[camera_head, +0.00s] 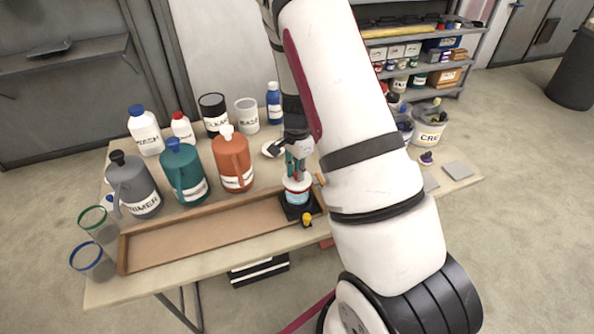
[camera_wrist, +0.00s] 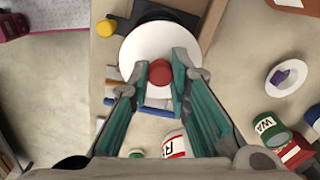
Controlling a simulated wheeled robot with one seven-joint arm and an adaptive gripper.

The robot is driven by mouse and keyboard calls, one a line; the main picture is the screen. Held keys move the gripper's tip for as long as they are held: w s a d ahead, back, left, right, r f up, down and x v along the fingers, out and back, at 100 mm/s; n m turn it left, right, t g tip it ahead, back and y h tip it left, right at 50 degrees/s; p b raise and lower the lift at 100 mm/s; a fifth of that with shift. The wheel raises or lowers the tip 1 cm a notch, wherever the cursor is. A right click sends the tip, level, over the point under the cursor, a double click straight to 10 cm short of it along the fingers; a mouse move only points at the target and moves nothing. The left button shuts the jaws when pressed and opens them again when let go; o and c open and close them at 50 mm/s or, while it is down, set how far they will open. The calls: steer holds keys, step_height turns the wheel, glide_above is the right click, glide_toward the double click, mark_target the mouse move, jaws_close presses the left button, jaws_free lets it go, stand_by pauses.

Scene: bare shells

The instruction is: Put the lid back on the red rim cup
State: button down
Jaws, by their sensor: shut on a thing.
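My gripper (camera_head: 297,168) is shut on the red knob (camera_wrist: 160,72) of a round white lid (camera_wrist: 138,50). In the head view the white lid (camera_head: 292,181) is at the top of the red rim cup (camera_head: 298,197), which has a pale blue band. The cup appears upright on a black square base (camera_head: 293,213) at the right end of the wooden tray. I cannot tell whether the lid touches the rim. In the wrist view the lid hides the cup.
The long wooden tray (camera_head: 200,235) runs along the table front. A green rim cup (camera_head: 92,222) and a blue rim cup (camera_head: 92,264) are at its left. Grey, teal and orange jugs (camera_head: 232,162) stand behind it. A small yellow thing (camera_head: 307,219) is by the black base.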

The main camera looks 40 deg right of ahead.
steer(key=c, duration=1.4)
jaws_free()
steer(key=shift+o, duration=0.5)
steer(key=o, duration=0.4)
steer(key=shift+c, duration=0.2)
steer(key=shift+r+p, duration=0.95)
steer(key=shift+r, duration=2.55)
